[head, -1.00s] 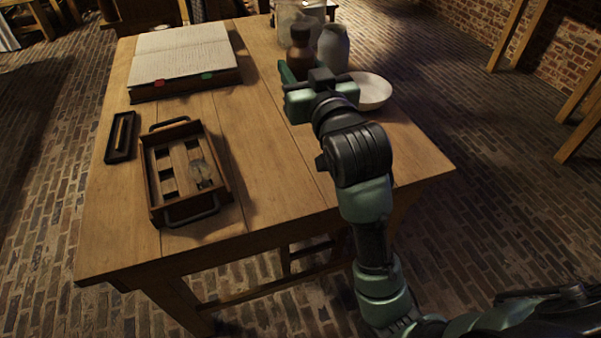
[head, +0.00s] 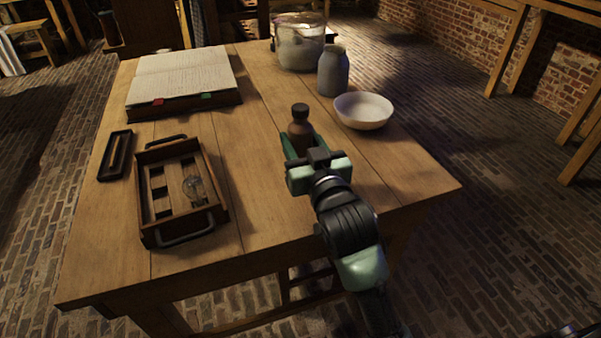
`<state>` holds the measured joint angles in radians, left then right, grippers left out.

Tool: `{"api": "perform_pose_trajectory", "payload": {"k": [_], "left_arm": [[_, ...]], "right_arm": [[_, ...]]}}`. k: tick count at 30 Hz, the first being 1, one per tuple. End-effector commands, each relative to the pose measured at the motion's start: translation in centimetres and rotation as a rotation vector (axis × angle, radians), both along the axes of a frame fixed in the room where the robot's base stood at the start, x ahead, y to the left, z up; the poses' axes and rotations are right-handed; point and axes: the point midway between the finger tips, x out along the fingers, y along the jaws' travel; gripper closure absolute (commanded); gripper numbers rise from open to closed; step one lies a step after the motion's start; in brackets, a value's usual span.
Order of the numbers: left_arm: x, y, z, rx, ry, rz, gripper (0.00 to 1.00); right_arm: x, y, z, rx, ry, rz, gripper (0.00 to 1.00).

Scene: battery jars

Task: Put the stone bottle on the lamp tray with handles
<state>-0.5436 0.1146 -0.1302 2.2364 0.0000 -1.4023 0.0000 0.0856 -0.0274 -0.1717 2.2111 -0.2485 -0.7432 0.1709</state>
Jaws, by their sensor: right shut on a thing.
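The stone bottle (head: 300,131), brown with a dark cap, is upright between the fingers of my right gripper (head: 302,146). The gripper is shut on it, and its fingers and body hide the bottle's lower part. I cannot tell how far the bottle is above the table. The lamp tray with handles (head: 222,212) is a dark wooden tray to the left of the gripper, with slots in its floor and a handle at each end. A small clear glass lamp bulb (head: 195,188) lies in its right part. My left gripper is not in view.
A white bowl (head: 363,111), a grey jar (head: 333,72) and a large glass jar (head: 299,45) stand at the back right. An open book (head: 183,80) and a small dark holder (head: 115,155) lie at the left. The tabletop (head: 262,170) between tray and gripper is clear.

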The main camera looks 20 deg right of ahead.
Motion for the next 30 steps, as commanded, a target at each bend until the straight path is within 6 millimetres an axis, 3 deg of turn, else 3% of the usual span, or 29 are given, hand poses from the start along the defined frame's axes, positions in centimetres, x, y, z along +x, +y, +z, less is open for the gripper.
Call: {"api": "perform_pose_trajectory", "payload": {"k": [3, 12, 18, 30], "left_arm": [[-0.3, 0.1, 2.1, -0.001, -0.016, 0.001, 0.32], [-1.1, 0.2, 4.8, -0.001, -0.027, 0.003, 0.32], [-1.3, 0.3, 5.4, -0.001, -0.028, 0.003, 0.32], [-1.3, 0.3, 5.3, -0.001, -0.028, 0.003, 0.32]], "right_arm": [[0.0, 0.0, -2.1, -0.001, 0.000, 0.000, 1.00], [0.0, 0.0, -4.5, 0.001, 0.001, 0.000, 1.00], [0.0, 0.0, -6.8, 0.000, -0.001, 0.000, 1.00], [0.0, 0.0, -7.2, 0.000, -0.001, 0.000, 1.00]]}}
